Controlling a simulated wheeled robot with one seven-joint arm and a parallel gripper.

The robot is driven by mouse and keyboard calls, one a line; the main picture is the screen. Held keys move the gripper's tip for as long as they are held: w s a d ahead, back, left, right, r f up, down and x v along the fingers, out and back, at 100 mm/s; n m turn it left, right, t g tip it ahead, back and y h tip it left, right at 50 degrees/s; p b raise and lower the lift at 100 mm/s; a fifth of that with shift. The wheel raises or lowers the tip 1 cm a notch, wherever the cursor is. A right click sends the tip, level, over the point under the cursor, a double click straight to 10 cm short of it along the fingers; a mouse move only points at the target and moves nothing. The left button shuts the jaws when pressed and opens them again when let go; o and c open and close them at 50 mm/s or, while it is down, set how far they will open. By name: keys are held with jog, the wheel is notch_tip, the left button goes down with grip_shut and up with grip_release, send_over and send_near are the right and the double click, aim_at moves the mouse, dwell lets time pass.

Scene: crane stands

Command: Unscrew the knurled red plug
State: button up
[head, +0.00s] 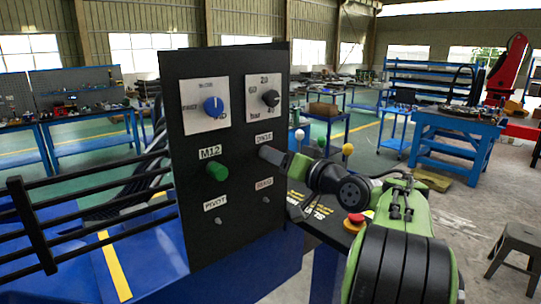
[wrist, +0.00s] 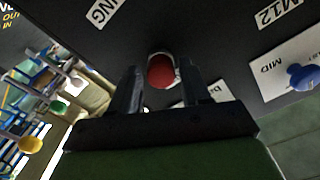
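The red plug (wrist: 161,71) sits in the dark panel and shows in the wrist view between my two fingers. My gripper (wrist: 160,78) is open, with a gap on each side of the plug. I cannot tell how far the fingertips reach along it. In the head view my gripper (head: 266,153) is at the panel (head: 235,175), just under a small white label, and hides the red plug. The knurling is too small to make out.
A green plug (head: 217,172) under the M12 label is left of my gripper. A blue knob (head: 213,107) and a black knob (head: 271,98) sit above. Levers with white (head: 299,134) and yellow (head: 347,149) balls stand right of the panel. A black rail (head: 35,225) is at left.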

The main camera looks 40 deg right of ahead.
grip_shut()
jog(key=shift+s, duration=0.1)
jog(key=shift+f, duration=0.1)
jog(key=n+b, duration=0.4)
jog(key=n, duration=0.1)
jog(key=shift+b, duration=0.4)
